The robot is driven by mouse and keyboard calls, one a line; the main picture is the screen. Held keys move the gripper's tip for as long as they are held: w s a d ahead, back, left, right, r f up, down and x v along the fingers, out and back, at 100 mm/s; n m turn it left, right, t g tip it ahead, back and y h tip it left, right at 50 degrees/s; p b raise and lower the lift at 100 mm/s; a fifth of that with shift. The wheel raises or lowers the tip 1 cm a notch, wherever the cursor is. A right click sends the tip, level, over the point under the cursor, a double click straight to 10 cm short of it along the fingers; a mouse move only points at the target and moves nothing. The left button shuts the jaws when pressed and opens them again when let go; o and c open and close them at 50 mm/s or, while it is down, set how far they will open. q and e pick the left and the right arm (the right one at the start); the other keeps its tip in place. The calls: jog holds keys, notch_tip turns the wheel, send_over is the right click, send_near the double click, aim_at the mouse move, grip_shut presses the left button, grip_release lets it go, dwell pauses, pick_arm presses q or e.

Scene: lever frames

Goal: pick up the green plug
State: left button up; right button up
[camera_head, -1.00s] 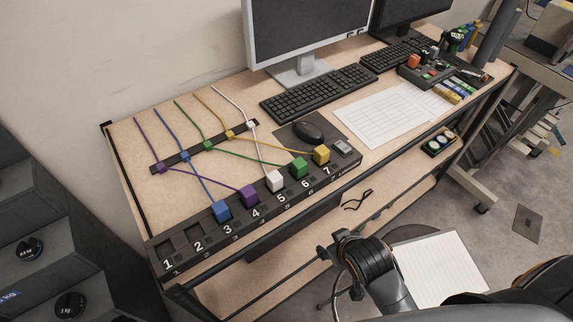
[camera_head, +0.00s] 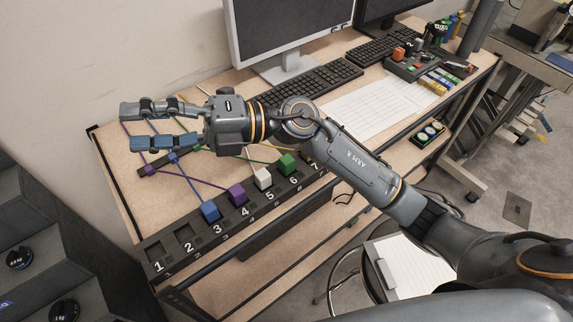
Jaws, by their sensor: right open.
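The green plug (camera_head: 287,164) is a small green block seated in the numbered black strip (camera_head: 160,246), at the slot marked 6. A green cable runs from it towards the back left and passes partly behind my arm. My right gripper (camera_head: 131,127) is open and empty, its two fingers pointing left. In the picture it lies over the left part of the desk, well left of the green plug. My right arm crosses the view just above and right of the plug. My left gripper is not in view.
The white plug (camera_head: 263,178), purple plug (camera_head: 237,194) and blue plug (camera_head: 210,211) sit in slots 5, 4 and 3. The yellow plug is mostly hidden by my arm. Slots 1 and 2 are empty. A monitor (camera_head: 285,30) and keyboard (camera_head: 325,85) stand behind.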

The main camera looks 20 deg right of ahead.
notch_tip(320, 180, down, 8)
jog(key=n+g+h, duration=0.3)
jog(key=n+h, duration=0.1)
jog(key=h, duration=0.3)
jog(key=m+t+h, duration=0.2)
jog(key=t+h, duration=0.1)
jog(key=h, duration=1.1)
send_over(287, 159)
notch_tip(287, 159, down, 5)
jog(key=f+p, duration=0.1)
jog(key=f, duration=0.2)
jog(key=f+p, duration=0.1)
jog(key=f, duration=0.3)
jog(key=shift+s+d+f, duration=0.1)
jog(key=shift+s+f, duration=0.1)
jog(key=f+p, duration=0.1)
jog(key=f, duration=0.1)
jog(key=f+p, duration=0.2)
jog(key=shift+w+f, duration=0.2)
jog(key=shift+f, duration=0.6)
grip_shut()
